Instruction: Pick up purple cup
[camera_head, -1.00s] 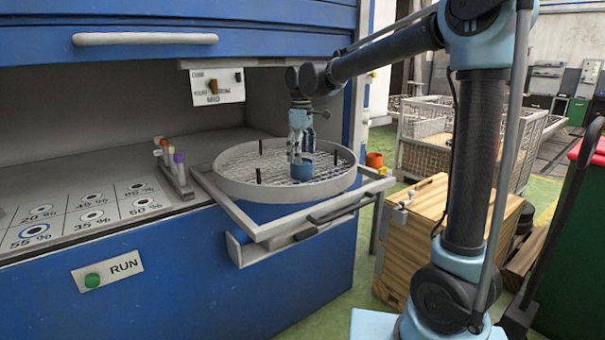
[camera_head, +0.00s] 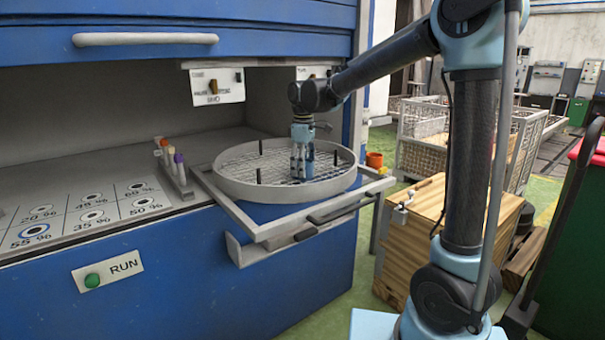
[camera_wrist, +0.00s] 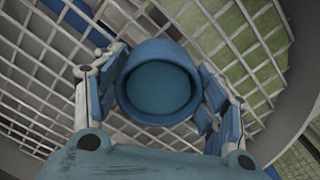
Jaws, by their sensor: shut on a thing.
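My gripper (camera_head: 302,172) points down inside the round mesh-floored tray (camera_head: 228,191), right of its middle. In the wrist view, its two blue-padded fingers (camera_wrist: 160,85) are shut on a round blue cup (camera_wrist: 157,80), one on each side. The cup is seen from above, with its rim and inner floor in view. In the head view my fingers mostly hide the cup. Whether it touches the mesh is unclear.
Short black posts (camera_head: 259,177) stand in the tray near my gripper. The tray has a raised rim and sits on a pulled-out frame (camera_head: 270,230). A rack of coloured-topped tubes (camera_head: 177,170) is to the left. An orange cup (camera_head: 374,160) is to the right.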

